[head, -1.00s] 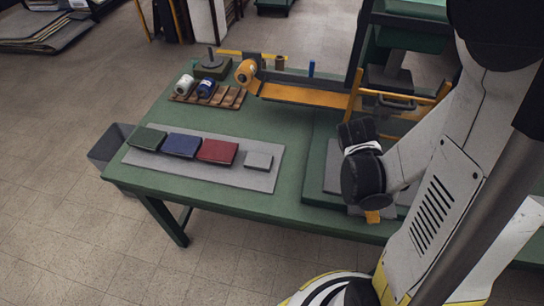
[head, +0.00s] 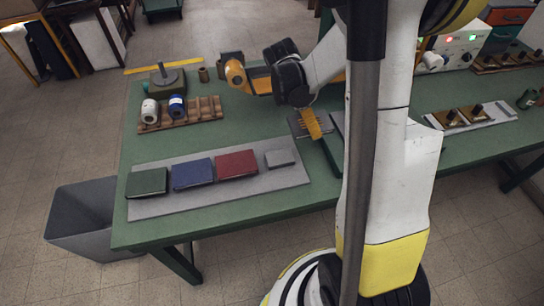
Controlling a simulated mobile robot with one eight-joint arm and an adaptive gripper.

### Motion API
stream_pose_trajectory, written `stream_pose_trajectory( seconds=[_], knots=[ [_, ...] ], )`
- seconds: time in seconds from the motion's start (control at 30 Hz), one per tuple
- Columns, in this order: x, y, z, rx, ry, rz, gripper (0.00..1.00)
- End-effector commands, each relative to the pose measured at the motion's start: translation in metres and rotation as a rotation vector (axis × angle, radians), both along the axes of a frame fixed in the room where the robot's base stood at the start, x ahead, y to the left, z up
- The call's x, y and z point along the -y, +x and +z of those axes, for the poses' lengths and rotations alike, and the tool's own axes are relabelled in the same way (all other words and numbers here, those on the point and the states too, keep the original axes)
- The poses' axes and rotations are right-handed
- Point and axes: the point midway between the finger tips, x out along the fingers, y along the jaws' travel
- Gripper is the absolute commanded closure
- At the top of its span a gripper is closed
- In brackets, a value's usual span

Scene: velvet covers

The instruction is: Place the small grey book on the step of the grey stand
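The small grey book (head: 281,158) lies flat at the right end of a row of books on a grey mat (head: 235,190). My gripper (head: 312,124) hangs above the table behind and to the right of the book, apart from it. Only an orange part of it shows clearly below the black wrist, so its opening and any contents cannot be made out. A grey edge (head: 336,128) shows beside my arm; it may belong to the grey stand, but my arm hides most of that area and I cannot make out a step.
Green (head: 147,182), blue (head: 192,174) and red (head: 237,164) books lie left of the grey one. A wooden rack (head: 190,113) with two spools stands behind. A grey bin (head: 90,215) stands left of the green table. Trays (head: 470,117) lie at right.

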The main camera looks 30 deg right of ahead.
Motion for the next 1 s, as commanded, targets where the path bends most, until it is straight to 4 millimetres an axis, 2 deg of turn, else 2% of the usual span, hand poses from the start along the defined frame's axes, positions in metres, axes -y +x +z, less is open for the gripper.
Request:
stream_pose_trajectory(
  seconds=[0.03,0.2,0.4,0.6,0.83,1.0],
  knots=[
    [-0.012,0.002,-0.01,0.0,0.0,0.005,0.57],
    [-0.055,0.007,-0.038,0.0,0.0,0.006,0.57],
    [-0.091,0.012,-0.058,-0.001,0.0,0.002,0.57],
    [-0.101,0.013,-0.066,-0.001,0.0,-0.001,0.57],
    [-0.1,0.013,-0.101,-0.001,0.0,-0.001,0.57],
    [-0.1,0.013,-0.102,0.0,0.0,-0.001,0.57]
  ],
)
